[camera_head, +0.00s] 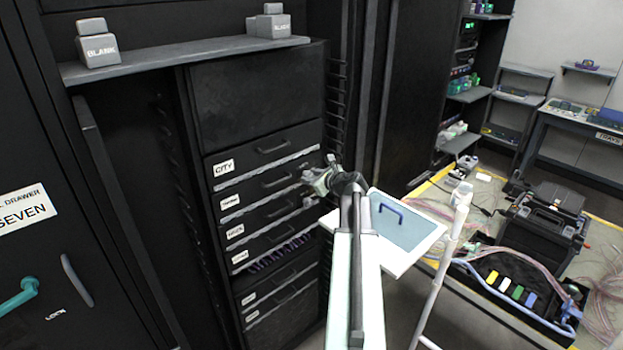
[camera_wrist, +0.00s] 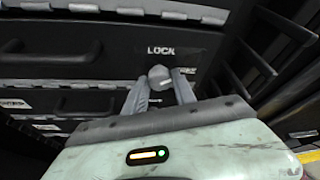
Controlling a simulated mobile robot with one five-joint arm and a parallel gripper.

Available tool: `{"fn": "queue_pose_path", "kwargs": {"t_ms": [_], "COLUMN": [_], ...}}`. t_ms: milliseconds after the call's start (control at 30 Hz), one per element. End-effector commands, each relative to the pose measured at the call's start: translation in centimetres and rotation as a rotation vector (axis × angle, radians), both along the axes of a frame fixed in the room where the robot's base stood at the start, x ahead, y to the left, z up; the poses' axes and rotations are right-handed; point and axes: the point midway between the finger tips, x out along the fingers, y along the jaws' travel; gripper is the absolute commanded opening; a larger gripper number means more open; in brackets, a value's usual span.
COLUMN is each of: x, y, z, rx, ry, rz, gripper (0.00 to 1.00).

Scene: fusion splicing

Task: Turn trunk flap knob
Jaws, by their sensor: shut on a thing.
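The knob (camera_wrist: 166,76) is a small rounded grey piece with a light mark, under a white "LOCK" label on a dark panel in the wrist view. My gripper (camera_wrist: 160,86) has its two grey fingers on either side of it and is shut on it. In the head view my gripper (camera_head: 322,180) reaches to the right edge of the stack of labelled drawers. The knob is hidden there behind the gripper. The wrist view does not show clearly how far the knob is turned.
Black labelled drawers (camera_head: 268,183) with handles fill the cabinet. A grey shelf (camera_head: 180,57) with "BLANK" blocks is above them. A white board with a blue panel (camera_head: 405,225) is close right of my arm. A cluttered bench (camera_head: 592,240) with a black case (camera_head: 540,225) stands farther right.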

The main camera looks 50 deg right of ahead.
Motion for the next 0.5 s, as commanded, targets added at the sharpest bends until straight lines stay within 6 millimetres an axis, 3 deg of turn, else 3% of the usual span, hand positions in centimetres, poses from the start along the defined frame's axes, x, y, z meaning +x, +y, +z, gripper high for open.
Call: {"fn": "queue_pose_path", "kwargs": {"t_ms": [500], "x": [-0.01], "y": [0.59], "z": [-0.73], "rx": [-0.488], "ry": [0.039], "rz": [0.004], "gripper": [0.0]}}
